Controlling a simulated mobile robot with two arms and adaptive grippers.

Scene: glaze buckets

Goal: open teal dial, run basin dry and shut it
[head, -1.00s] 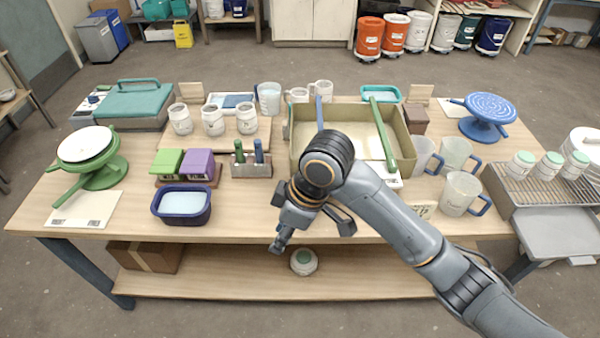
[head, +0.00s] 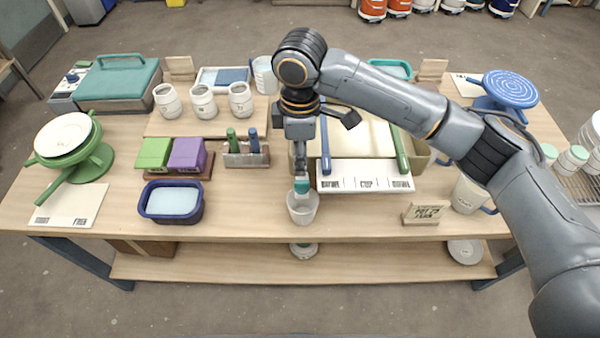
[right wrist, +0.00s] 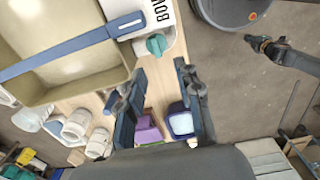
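The beige basin (head: 418,152) stands at the back middle of the table, partly hidden by my right arm. It also fills the upper left of the right wrist view (right wrist: 45,78). The small teal dial (head: 302,186) is at the basin's front left, beside a white lettered panel (head: 365,184); it shows clearly in the right wrist view (right wrist: 156,44). My right gripper (head: 322,150) is open, one finger close above the dial. Its spread fingers (right wrist: 160,100) hold nothing in the right wrist view. A dark gripper, apparently my left (right wrist: 262,43), is away at the right; its opening is unclear.
A pale cup-like piece (head: 302,209) is just below the dial. A blue bar (head: 326,150) and a green bar (head: 402,152) lie across the basin. A blue tub (head: 171,203), a small rack (head: 246,158) and a wooden sign (head: 425,212) stand nearby.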

